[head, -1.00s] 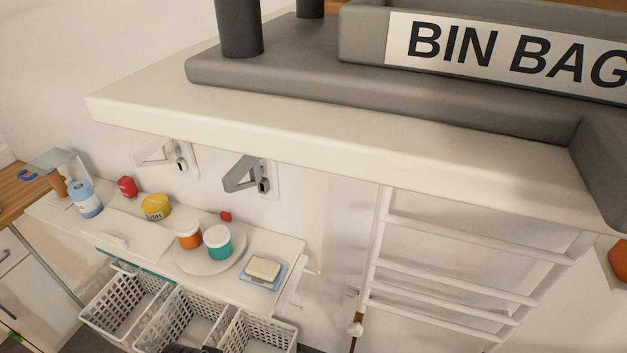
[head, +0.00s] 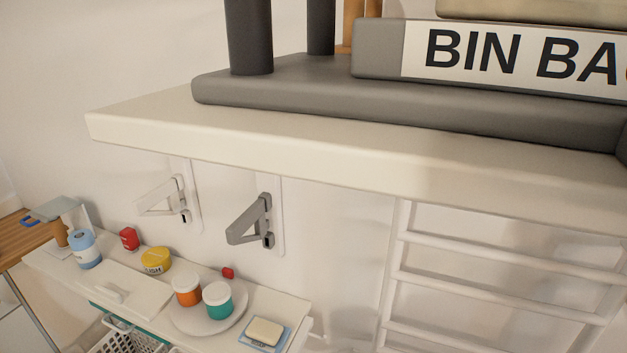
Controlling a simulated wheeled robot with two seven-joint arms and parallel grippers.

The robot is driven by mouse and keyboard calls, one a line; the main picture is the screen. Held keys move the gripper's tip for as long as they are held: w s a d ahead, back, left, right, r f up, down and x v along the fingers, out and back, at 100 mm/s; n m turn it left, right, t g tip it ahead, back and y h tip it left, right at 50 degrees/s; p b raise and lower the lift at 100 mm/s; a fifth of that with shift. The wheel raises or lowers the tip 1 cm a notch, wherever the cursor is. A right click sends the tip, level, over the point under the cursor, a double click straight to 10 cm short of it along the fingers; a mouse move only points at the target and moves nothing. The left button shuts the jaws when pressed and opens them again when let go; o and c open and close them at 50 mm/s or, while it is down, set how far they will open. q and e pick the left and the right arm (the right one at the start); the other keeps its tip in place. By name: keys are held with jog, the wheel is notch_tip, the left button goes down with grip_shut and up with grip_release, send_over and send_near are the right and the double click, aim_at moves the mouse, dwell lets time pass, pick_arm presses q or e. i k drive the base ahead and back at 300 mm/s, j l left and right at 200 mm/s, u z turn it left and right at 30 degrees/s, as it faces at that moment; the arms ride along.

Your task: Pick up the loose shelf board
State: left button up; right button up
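A thick white board (head: 300,150) spans the upper part of the head view, close to the camera, with a grey tray (head: 300,98) on top. A smaller flat white panel (head: 140,288) lies on the lower white shelf at the left, with a small white raised piece on it. I cannot tell from this view which of these is the loose shelf board. A white wall bracket (head: 162,199) and a grey wall bracket (head: 250,220) stick out from the wall below the thick board. Neither gripper shows.
The lower shelf (head: 70,270) holds a blue can (head: 85,249), a red item (head: 129,238), a yellow tin (head: 155,261), orange (head: 187,290) and teal (head: 218,300) jars on a plate, and soap (head: 264,331). A white rail rack (head: 480,288) is at the right. A box lettered BIN BA (head: 415,48) stands above.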

aim_at(144, 296)
jog(key=u, duration=1.25)
jog(key=i+j, duration=0.25)
jog(key=j, duration=0.2)
jog(key=l+z, duration=0.05)
